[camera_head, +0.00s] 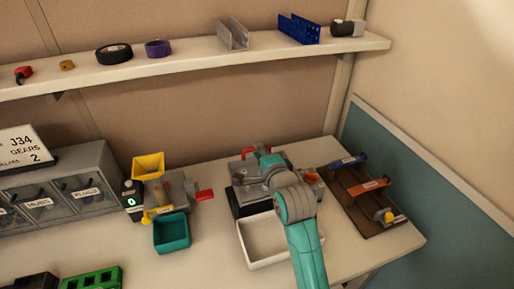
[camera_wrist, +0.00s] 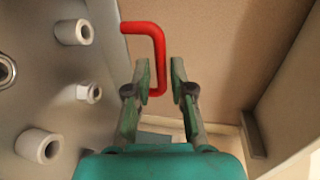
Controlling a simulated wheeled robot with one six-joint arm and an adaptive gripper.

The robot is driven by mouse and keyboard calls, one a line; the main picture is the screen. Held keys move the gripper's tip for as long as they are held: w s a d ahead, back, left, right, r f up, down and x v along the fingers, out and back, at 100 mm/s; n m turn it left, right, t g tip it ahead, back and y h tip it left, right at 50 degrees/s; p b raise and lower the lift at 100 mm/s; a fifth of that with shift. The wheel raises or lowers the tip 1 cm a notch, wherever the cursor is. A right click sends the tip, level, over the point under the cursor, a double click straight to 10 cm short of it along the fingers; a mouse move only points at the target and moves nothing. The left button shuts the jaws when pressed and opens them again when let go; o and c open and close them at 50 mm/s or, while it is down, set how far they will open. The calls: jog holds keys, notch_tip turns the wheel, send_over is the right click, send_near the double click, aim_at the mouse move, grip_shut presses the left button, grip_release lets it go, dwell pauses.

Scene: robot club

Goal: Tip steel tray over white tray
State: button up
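The steel tray (camera_head: 246,171) lies at the back of the table, behind the white tray (camera_head: 243,232), and my arm covers part of both. In the wrist view the steel tray (camera_wrist: 55,105) fills the left side, with several pale round hollow parts (camera_wrist: 38,145) on it. Its red handle (camera_wrist: 157,50) juts out between the fingertips of my gripper (camera_wrist: 162,72). The fingers are apart, with a gap visible between the handle and the right finger. In the head view my gripper (camera_head: 262,150) is partly hidden by my arm. The white tray looks empty where visible.
A teal bin (camera_head: 172,233) and a yellow-hopper machine (camera_head: 149,168) stand left of the trays. A brown rack with coloured tools (camera_head: 365,215) is at the right, near the teal wall panel. A shelf (camera_head: 180,66) runs above. Green and black boxes are at front left.

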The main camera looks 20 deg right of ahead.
jog(key=shift+w+f, duration=0.15)
jog(key=shift+w, duration=0.5)
jog(key=shift+w+f, duration=0.15)
jog(key=shift+w, duration=0.45)
grip_shut()
